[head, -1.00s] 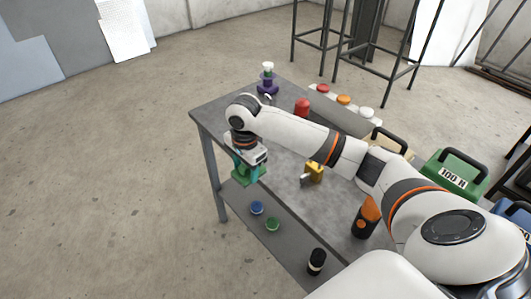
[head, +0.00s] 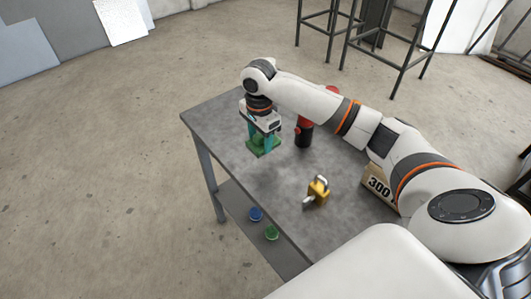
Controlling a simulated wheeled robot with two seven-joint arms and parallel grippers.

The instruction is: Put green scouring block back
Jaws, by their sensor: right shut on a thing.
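The green scouring block (head: 264,148) is in the head view, left of the middle of the grey tabletop (head: 215,128). My right gripper (head: 262,138) points down with its teal fingers shut on the block. The block is over the tabletop or on it; I cannot tell whether it touches. My left gripper does not show.
A red and black object (head: 304,132) stands right of the block, partly behind my arm. A yellow padlock-like piece (head: 318,191) lies nearer. A beige "300" block (head: 379,187) is at the right.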

